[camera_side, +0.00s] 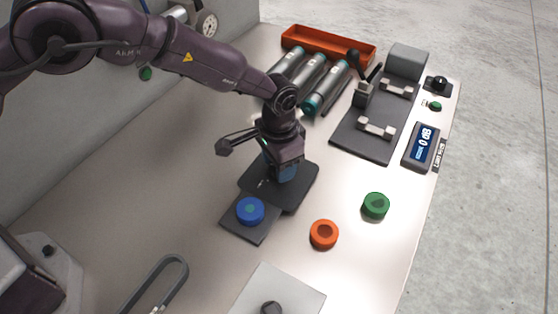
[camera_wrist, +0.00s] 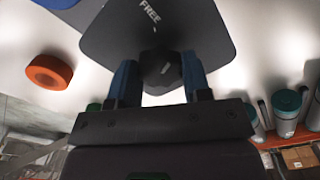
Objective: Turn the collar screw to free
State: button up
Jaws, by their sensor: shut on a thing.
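The collar screw (camera_wrist: 158,66) is a dark knob standing on a dark rounded plate (camera_wrist: 110,32) in the wrist view. The plate bears the white word FREE beyond the knob. My gripper (camera_wrist: 160,78) has its two blue fingers on either side of the knob and is shut on it. In the side view my gripper (camera_side: 284,170) points down over the same dark plate (camera_side: 305,186), near the middle of the bench. The knob is hidden there behind the fingers. I cannot tell which way the screw is turned.
A blue disc (camera_side: 250,210) sits on a grey pad beside the plate. An orange disc (camera_side: 324,234) and a green disc (camera_side: 376,205) lie to the right. Several cylinders (camera_side: 313,72), a red tray (camera_side: 345,48), a dark fixture (camera_side: 365,140) and a display (camera_side: 421,147) stand behind.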

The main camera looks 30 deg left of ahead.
jog(key=n, duration=0.3)
jog(key=shift+r+n, duration=0.1)
jog(key=shift+n, duration=2.1)
jog(key=o, duration=0.9)
notch_tip(320, 180, up, 13)
jog(key=shift+f, duration=0.1)
